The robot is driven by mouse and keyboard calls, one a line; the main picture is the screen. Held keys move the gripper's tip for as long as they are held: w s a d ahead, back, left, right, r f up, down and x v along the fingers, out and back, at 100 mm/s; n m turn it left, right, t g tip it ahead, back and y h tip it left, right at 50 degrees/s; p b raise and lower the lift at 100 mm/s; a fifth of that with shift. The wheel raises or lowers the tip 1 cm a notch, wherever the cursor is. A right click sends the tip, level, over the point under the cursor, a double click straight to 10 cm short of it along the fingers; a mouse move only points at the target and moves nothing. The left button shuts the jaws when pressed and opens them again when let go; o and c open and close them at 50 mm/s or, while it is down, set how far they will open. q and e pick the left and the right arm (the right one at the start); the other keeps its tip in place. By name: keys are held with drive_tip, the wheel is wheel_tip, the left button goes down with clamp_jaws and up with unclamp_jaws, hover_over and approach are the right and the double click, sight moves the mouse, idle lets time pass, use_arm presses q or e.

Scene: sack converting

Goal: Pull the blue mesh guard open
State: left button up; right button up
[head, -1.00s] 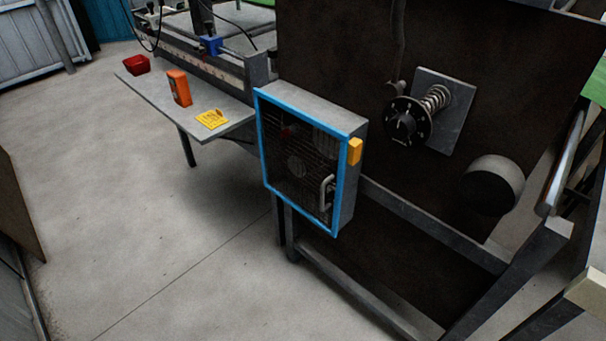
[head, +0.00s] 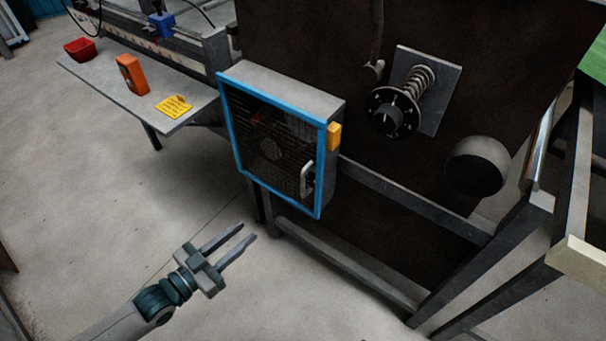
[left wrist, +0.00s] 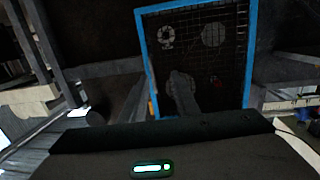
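The blue-framed mesh guard (head: 270,150) covers the front of a grey box on the side of the dark machine. It is shut flat against the box. A pale D-shaped handle (head: 307,179) sits on its right side. The guard also shows in the left wrist view (left wrist: 205,60), with wheel-like parts behind the mesh. My left gripper (head: 240,238) is in front of and below the guard, apart from it. Its two fingers are spread with nothing between them. My right gripper is not in view.
A yellow block (head: 334,136) is on the box's right side. Floor at left is clear.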

use_arm(q)
drive_tip(key=shift+m+g+h, duration=0.3)
drive_tip(key=shift+m+h, duration=0.2)
drive_tip(key=shift+h, duration=0.3)
drive_tip(key=r, duration=0.3)
drive_tip(key=d+r, duration=0.1)
drive_tip(key=shift+s+r, duration=0.3)
drive_tip(key=shift+r, duration=0.1)
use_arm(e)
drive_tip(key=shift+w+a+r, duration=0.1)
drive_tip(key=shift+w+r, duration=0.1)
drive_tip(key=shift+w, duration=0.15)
use_arm(q)
drive_tip(key=shift+w+d, duration=0.1)
drive_tip(key=p+x, duration=0.3)
drive_tip(key=x, duration=1.4)
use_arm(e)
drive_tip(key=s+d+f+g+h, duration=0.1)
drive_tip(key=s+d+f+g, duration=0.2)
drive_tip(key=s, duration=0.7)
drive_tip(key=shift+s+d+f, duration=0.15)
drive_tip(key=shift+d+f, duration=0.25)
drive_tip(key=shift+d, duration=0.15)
use_arm(q)
drive_tip(key=shift+w, duration=0.1)
clamp_jaws()
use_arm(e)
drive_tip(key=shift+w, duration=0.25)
